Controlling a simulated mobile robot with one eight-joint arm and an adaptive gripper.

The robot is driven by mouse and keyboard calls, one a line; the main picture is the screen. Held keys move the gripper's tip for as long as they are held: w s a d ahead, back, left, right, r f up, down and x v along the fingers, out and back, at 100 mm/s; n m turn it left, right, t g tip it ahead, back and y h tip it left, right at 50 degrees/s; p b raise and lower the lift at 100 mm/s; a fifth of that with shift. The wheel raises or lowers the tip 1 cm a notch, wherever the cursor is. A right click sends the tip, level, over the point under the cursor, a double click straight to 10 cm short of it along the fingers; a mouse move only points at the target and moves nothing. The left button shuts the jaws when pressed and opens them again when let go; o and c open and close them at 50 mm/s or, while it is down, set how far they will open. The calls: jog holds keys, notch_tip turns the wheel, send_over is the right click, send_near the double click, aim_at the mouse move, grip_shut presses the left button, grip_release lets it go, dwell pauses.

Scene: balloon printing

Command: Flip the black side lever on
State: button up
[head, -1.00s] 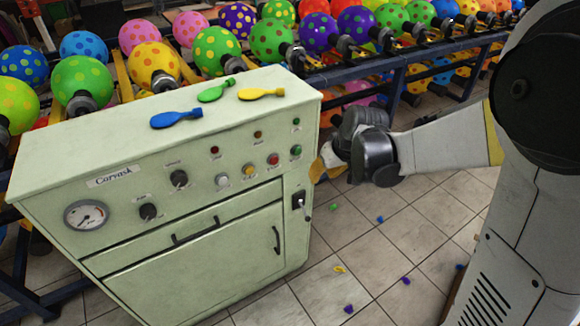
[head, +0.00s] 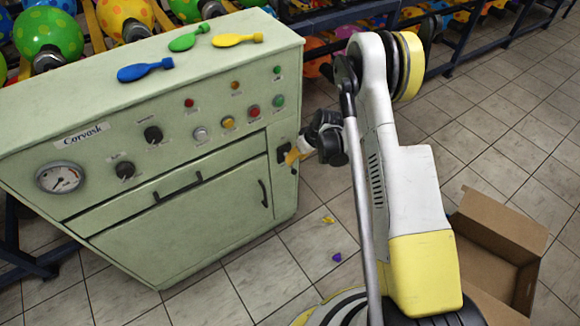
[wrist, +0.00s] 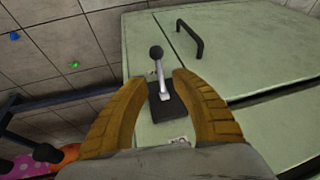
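The side lever has a black ball knob (wrist: 156,52) on a metal stem, set in a black plate (wrist: 168,106) on the pale green machine (head: 170,249). In the wrist view the knob points away from my gripper (wrist: 160,80), toward the top of the picture. The two yellow-brown fingers are open on either side of the stem and plate, with gaps visible. In the head view my gripper (head: 293,157) is at the plate near the machine's right edge. The lever itself is mostly hidden there.
A black door handle (wrist: 190,38) is beyond the lever. Blue, green and yellow balloons (head: 145,71) lie on the machine's top. A rack of dotted balloons (head: 49,37) stands behind. An open cardboard box (head: 500,245) is on the floor at right, with tiled floor around it.

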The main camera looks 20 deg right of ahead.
jog(key=b+x, duration=0.1)
jog(key=x, duration=0.4)
jog(key=shift+w+a+f+b, duration=0.1)
jog(key=shift+f+b, duration=0.1)
jog(key=shift+b, duration=0.15)
grip_shut()
